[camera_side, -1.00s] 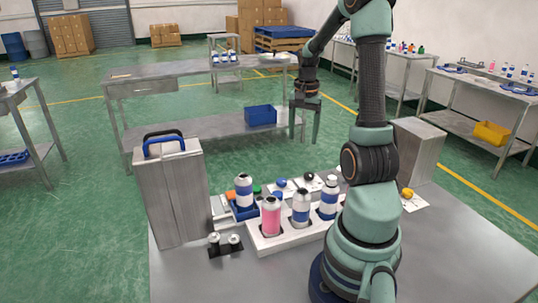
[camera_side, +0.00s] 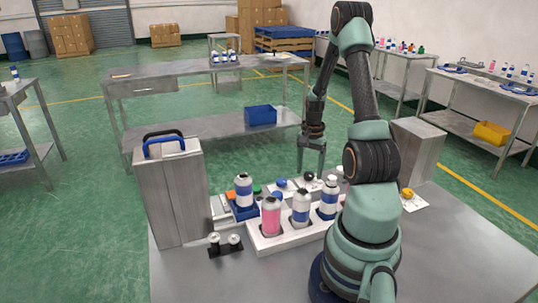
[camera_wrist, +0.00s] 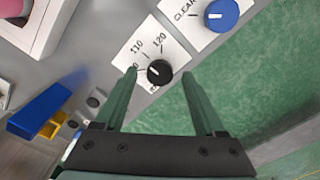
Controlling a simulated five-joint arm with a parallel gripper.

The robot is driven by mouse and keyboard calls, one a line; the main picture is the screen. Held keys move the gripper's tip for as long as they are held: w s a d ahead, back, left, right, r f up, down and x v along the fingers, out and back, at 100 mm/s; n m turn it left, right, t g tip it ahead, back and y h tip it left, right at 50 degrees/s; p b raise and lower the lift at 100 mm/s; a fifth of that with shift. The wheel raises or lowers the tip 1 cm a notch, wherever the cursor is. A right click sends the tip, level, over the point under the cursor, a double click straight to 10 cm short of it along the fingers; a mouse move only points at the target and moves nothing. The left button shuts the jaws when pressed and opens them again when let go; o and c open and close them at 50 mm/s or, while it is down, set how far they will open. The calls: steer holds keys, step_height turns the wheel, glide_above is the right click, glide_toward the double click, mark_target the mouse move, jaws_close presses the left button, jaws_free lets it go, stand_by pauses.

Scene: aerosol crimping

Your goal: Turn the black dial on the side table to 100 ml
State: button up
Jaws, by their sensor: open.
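The black dial (camera_wrist: 159,72) sits on a white plate with printed marks in the wrist view. The numbers 110 and 120 show beside it, and another label is partly covered by my left finger. A small pale mark shows on the dial's top. I cannot read its exact setting. My gripper (camera_wrist: 156,85) is open, with one finger on each side of the dial in that view and not visibly touching it. In the side view my gripper (camera_side: 312,172) points down just above the back of the table, partly hiding the dial there.
A blue knob (camera_wrist: 221,14) labelled CLEAR is close to the dial. A white tray with a pink bottle (camera_side: 270,216) and white-and-blue bottles (camera_side: 300,208) stands in front of my gripper. A tall metal box (camera_side: 170,195) stands at left. A yellow knob (camera_side: 407,193) is at right.

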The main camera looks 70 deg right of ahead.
steer(key=shift+f, duration=0.3)
jaws_close()
steer(key=n, duration=0.5)
steer(key=shift+n, duration=2.4)
steer(key=shift+r, duration=0.1)
